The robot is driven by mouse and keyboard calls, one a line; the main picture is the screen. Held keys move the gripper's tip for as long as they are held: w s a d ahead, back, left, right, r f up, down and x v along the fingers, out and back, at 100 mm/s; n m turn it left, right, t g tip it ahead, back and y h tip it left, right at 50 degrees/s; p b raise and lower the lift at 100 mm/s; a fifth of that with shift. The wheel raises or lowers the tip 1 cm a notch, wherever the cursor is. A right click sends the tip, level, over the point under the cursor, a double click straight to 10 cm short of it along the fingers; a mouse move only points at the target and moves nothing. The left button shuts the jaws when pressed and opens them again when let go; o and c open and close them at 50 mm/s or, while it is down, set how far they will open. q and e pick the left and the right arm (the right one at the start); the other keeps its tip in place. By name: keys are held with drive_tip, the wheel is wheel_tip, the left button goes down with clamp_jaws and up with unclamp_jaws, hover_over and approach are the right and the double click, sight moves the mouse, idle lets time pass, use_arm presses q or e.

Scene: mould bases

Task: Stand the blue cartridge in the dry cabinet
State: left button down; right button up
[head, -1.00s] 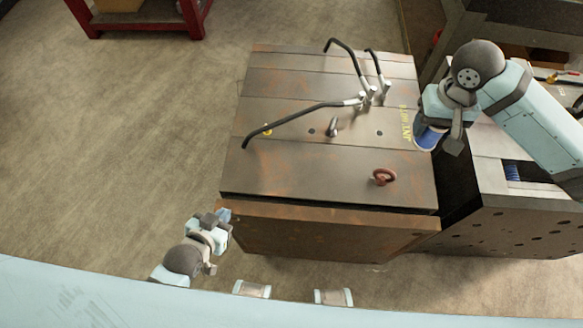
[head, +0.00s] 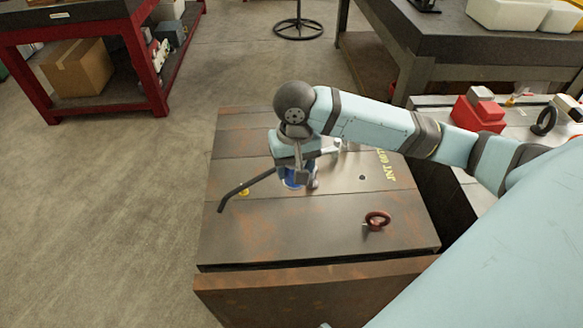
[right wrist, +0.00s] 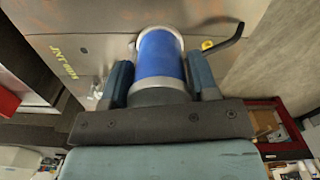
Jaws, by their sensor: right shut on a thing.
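My right gripper (head: 300,172) is shut on the blue cartridge (head: 292,183) and holds it over the rusty steel mould base in the head view. In the right wrist view, the cartridge (right wrist: 158,56) sits between the two dark fingers (right wrist: 160,78); it is a blue cylinder with pale grey ends. The gripper hides part of it in the head view. I cannot make out a dry cabinet in either view. My left gripper is out of view.
A red-framed bench (head: 150,65) stands at the back left, a grey table (head: 465,45) at the back right. Open floor lies to the left.

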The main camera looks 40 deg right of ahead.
drive_tip(key=shift+s+d+f, duration=0.1)
drive_tip(key=shift+f, duration=0.55)
wheel_tip(320, 180, down, 19)
drive_tip(key=shift+r+b, duration=0.1)
drive_tip(key=shift+b, duration=1)
drive_tip(key=o, duration=1.1)
